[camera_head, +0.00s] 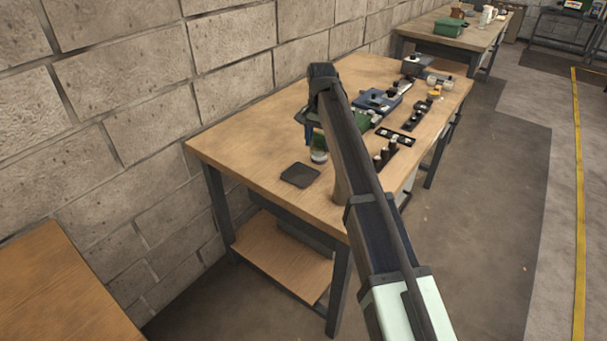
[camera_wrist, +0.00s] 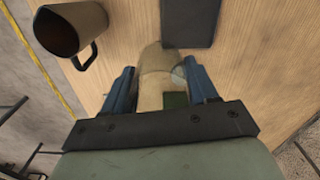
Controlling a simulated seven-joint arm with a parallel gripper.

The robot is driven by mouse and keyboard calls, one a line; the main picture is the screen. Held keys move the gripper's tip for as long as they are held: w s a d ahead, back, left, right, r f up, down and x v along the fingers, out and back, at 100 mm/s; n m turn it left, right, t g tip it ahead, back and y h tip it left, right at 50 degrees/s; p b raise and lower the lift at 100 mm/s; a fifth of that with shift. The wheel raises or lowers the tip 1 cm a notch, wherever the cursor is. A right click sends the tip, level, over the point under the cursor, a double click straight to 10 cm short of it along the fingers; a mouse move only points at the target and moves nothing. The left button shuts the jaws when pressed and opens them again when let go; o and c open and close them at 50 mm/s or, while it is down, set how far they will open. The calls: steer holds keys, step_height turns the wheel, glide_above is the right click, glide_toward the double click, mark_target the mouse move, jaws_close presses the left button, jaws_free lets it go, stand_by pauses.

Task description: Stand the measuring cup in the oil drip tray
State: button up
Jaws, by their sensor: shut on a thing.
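My gripper (camera_wrist: 160,82) is shut on the measuring cup (camera_wrist: 156,62), which looks pale and partly see-through between the blue fingers in the wrist view. In the head view the cup (camera_head: 318,157) shows below my gripper (camera_head: 311,130), close to the tabletop. I cannot tell whether it touches the table. The oil drip tray (camera_head: 300,174) is a flat dark square near the table's near end, just in front of the cup. The tray also shows in the wrist view (camera_wrist: 190,22), beyond the fingertips and apart from them. The tray looks empty.
A brown mug (camera_wrist: 70,28) with a handle stands near the table edge; my arm partly hides it in the head view (camera_head: 341,188). A blue case (camera_head: 378,101), black holders (camera_head: 396,137) and small parts crowd the table further back. The near left corner is clear.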

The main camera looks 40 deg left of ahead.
steer(key=s+a, duration=0.3)
steer(key=a, duration=0.2)
steer(key=shift+m, duration=0.9)
steer(key=shift+w+f, duration=0.15)
steer(key=shift+f, duration=4.65)
steer(key=shift+f, duration=0.15)
steer(key=o, duration=1)
steer(key=shift+o, duration=0.2)
step_height(320, 180, up, 12)
